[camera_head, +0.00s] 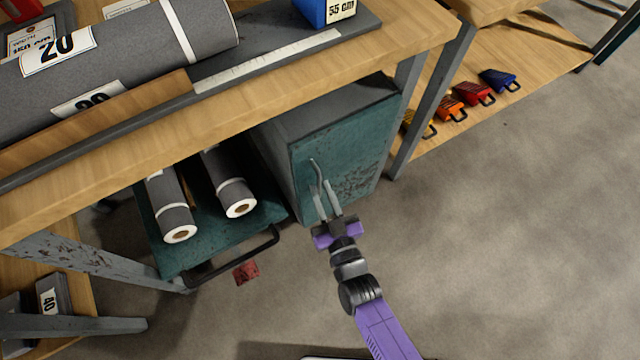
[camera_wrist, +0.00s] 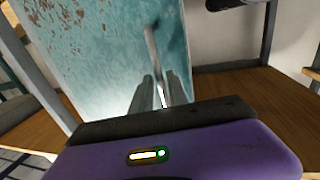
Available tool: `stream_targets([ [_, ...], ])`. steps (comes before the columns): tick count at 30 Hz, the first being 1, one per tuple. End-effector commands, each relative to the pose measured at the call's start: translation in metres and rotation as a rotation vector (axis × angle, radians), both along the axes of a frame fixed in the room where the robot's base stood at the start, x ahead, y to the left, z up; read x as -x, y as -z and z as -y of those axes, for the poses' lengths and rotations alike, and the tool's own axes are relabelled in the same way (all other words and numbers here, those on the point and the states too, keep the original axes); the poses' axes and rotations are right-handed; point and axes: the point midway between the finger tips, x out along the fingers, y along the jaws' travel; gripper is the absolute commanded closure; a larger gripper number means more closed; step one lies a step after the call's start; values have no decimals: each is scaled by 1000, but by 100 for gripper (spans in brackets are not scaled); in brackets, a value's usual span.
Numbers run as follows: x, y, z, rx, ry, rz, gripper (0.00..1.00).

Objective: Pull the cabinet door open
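The grey cabinet (camera_head: 325,110) stands under the workbench. Its worn teal door (camera_head: 365,150) looks shut and also fills the upper left of the wrist view (camera_wrist: 100,50). A thin, upright grey handle (camera_head: 314,172) is on the door's left side; it also shows in the wrist view (camera_wrist: 151,42). My gripper (camera_head: 322,187) is at the lower part of the handle. In the wrist view my gripper (camera_wrist: 158,80) has its two fingers apart, with the handle's lower part between them. Whether either finger touches the handle is hard to tell.
A teal trolley (camera_head: 225,235) with two grey rolls stands left of the cabinet, its black push bar (camera_head: 235,262) facing forward. A bench leg (camera_head: 425,110) rises close to the cabinet's right. A red piece (camera_head: 246,272) lies on the floor. Open floor lies in front and right.

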Motion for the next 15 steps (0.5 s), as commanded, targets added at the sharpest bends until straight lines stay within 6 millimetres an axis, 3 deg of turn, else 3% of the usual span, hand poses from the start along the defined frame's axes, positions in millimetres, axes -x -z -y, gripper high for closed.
stream_targets([
  [6,-18,1,-8,0,-1,0,80],
  [15,-21,0,-9,0,0,-1,80],
])
